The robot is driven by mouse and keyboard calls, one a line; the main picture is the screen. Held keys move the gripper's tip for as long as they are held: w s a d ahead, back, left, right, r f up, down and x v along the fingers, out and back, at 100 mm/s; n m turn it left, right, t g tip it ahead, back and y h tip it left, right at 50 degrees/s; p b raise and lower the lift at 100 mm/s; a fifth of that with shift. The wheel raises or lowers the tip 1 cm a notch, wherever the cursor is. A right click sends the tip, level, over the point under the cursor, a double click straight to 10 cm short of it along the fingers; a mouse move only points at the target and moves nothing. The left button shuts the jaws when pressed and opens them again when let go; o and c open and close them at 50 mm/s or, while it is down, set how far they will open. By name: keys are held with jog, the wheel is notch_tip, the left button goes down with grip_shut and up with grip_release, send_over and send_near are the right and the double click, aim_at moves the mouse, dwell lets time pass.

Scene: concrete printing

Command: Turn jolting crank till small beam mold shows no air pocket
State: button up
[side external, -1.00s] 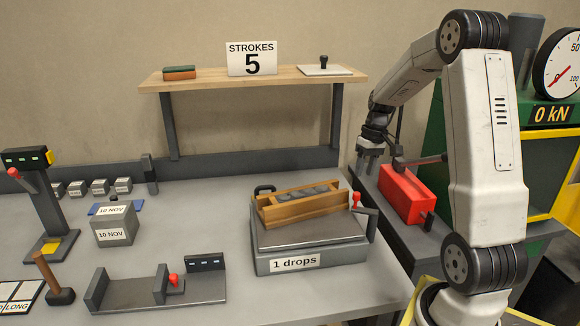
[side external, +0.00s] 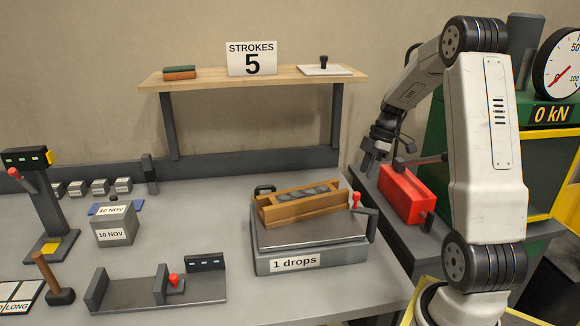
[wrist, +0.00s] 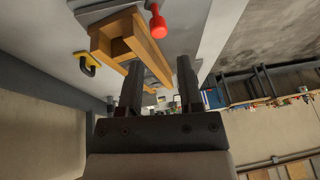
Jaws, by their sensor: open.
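The small wooden beam mold (side external: 300,205) lies on the jolting table (side external: 310,236), with dark grey, lumpy fill showing inside; its end also shows in the wrist view (wrist: 125,38). The table's front label (side external: 294,262) reads "1 drops". The jolting crank (side external: 366,222) is on the table's right side, with a red knob (side external: 356,200) pointing up; the knob also shows in the wrist view (wrist: 157,22). My gripper (side external: 369,170) is open and empty, above and behind the crank, apart from it. In the wrist view its fingers (wrist: 158,85) are spread.
A red block-shaped unit (side external: 405,194) stands right of the jolting table, close to my gripper. A shelf (side external: 250,80) behind holds a "STROKES 5" sign (side external: 252,59).

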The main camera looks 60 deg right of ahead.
aim_at(358, 193)
jog(key=n, duration=0.3)
jog(key=shift+d, duration=0.2)
jog(key=shift+f, duration=0.1)
jog(key=shift+x, duration=3.8)
jog(key=shift+a, duration=0.2)
grip_shut()
